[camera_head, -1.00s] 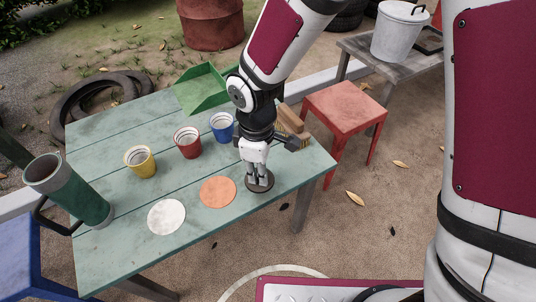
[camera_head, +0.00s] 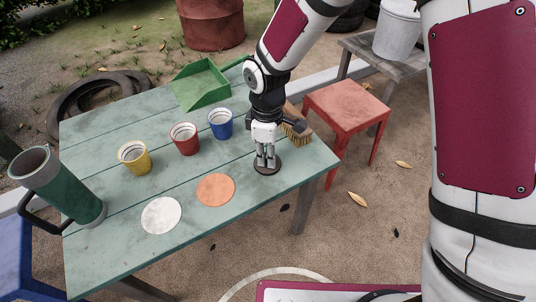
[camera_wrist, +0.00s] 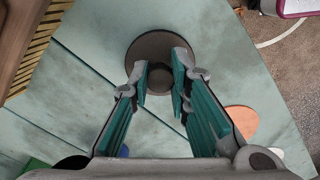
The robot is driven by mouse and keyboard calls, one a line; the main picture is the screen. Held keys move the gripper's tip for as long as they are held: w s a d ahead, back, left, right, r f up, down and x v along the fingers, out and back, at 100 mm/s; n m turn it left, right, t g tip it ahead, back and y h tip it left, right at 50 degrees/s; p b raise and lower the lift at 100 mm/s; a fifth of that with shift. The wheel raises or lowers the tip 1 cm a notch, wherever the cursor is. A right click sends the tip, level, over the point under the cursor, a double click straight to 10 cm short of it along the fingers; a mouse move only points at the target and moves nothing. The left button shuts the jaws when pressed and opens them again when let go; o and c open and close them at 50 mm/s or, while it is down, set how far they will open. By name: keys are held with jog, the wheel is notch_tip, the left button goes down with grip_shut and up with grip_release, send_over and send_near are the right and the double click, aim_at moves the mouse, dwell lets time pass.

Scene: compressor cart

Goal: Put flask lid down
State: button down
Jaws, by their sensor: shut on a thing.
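The flask lid (camera_head: 272,170) is a dark round disc with a knob. It is at the right end of the green table (camera_head: 110,245), right of the orange disc. My gripper (camera_head: 266,164) points down at it. In the wrist view the gripper (camera_wrist: 160,72) has its fingers on either side of the lid's knob, with the lid's rim (camera_wrist: 160,38) showing beyond them. I cannot tell whether the lid touches the table. The green flask (camera_head: 70,192) stands open at the table's left end, its handle toward the front.
Yellow (camera_head: 135,160), red (camera_head: 185,141) and blue (camera_head: 221,126) cups stand mid-table. White (camera_head: 161,215) and orange (camera_head: 215,190) flat discs lie in front. A green dustpan (camera_head: 202,88) and a brush (camera_head: 298,128) lie behind. A red stool (camera_head: 345,103) stands at right.

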jog(key=shift+f, duration=0.1)
jog(key=c, duration=1.5)
grip_release()
jog(key=shift+w+r+p, duration=0.1)
jog(key=shift+r+p, duration=2.05)
jog(key=shift+r, duration=4)
